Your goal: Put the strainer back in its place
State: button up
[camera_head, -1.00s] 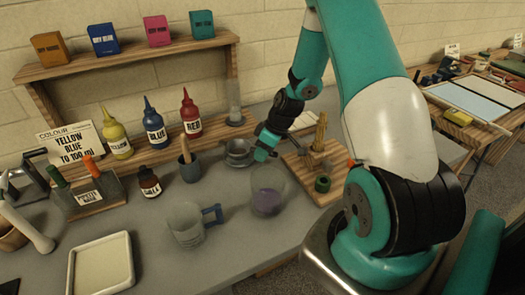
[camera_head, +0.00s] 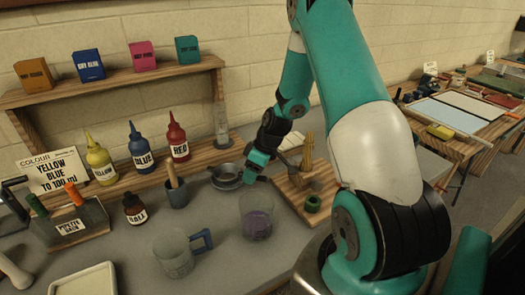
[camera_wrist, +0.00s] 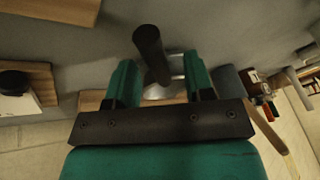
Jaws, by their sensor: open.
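The strainer (camera_head: 226,176) is a grey metal bowl shape on the table below the shelf, left of my gripper. My gripper (camera_head: 254,174) is low over the table, close to the strainer's right side. In the wrist view my gripper (camera_wrist: 160,85) has its two green fingers apart. A dark rod like a handle (camera_wrist: 149,48) shows between and beyond the fingers, with a grey metal part (camera_wrist: 166,85) behind it, probably the strainer. I cannot tell if the fingers touch it. The strainer's place is not clear to me.
A clear cup with purple liquid (camera_head: 257,222) stands just in front of my gripper. A jug with a blue handle (camera_head: 176,254) is at front left. A wooden board (camera_head: 290,191) with brushes is at right. Colour bottles (camera_head: 139,148) line the back left.

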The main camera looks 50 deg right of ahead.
jog(key=b+v, duration=0.1)
jog(key=v, duration=1.5)
jog(key=s+a+r+n+g, duration=0.1)
jog(key=s+a+r, duration=0.15)
jog(key=a, duration=0.85)
jog(key=s+a+r, duration=0.1)
jog(key=a+r, duration=0.3)
jog(key=a, duration=0.7)
jog(key=s+a+r+n+g, duration=0.1)
jog(key=s+a+r, duration=0.1)
jog(key=s+a, duration=0.9)
jog(key=s, duration=0.3)
jog(key=shift+g, duration=0.3)
jog(key=shift+s+a, duration=0.1)
jog(key=shift+s, duration=0.05)
